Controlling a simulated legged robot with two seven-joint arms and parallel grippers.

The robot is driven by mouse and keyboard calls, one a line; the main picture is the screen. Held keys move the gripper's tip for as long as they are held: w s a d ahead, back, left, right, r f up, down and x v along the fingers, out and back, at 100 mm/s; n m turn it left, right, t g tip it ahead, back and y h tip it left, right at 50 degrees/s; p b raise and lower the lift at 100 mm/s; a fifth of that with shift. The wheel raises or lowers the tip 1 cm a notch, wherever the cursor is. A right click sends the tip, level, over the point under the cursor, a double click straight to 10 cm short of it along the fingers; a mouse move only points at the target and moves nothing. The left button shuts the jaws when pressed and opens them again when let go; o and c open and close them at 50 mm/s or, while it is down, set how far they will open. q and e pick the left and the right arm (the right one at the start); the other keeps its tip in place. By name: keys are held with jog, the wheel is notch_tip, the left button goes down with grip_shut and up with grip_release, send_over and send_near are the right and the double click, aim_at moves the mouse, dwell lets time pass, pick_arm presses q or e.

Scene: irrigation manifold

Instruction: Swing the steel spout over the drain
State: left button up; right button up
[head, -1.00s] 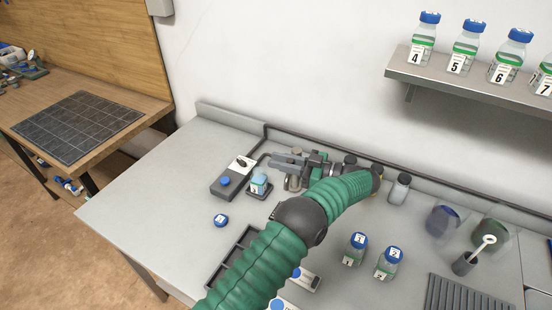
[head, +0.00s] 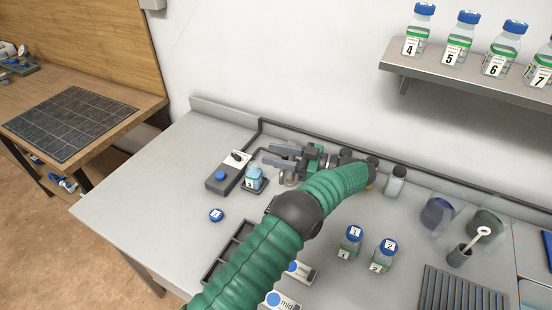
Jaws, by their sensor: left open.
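My left arm comes in from the bottom in a green sleeve and bends back to the left near the wall. My left gripper (head: 279,156) is open, its two grey fingers pointing left, one above the other in the picture. A short metallic post (head: 291,178) shows just below the fingers; I cannot tell whether it belongs to the spout or whether the fingers touch it. A thin dark bent tube (head: 252,152) runs left of the fingertips. The spout and the drain cannot be made out clearly; my gripper and sleeve hide part of that area. My right gripper is not in view.
Bottle 3 (head: 254,177) stands on a dark pad left of the gripper, beside a grey switch box (head: 228,172). A blue cap (head: 216,215) lies nearby. Bottles 1 (head: 351,242) and 2 (head: 384,256) stand right of my arm. The bench's left part is clear.

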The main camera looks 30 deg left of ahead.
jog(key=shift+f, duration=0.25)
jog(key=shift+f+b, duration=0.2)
jog(key=shift+b, duration=0.2)
pick_arm(q)
jog(key=s+d+r, duration=0.2)
jog(key=s+d, duration=0.2)
jog(key=s, duration=0.3)
jog(key=s+d+r, duration=0.2)
jog(key=s+d, duration=0.1)
jog(key=s, duration=0.4)
jog(key=shift+d+r, duration=0.35)
jog(key=shift+d, duration=0.05)
jog(key=shift+w+a, duration=0.1)
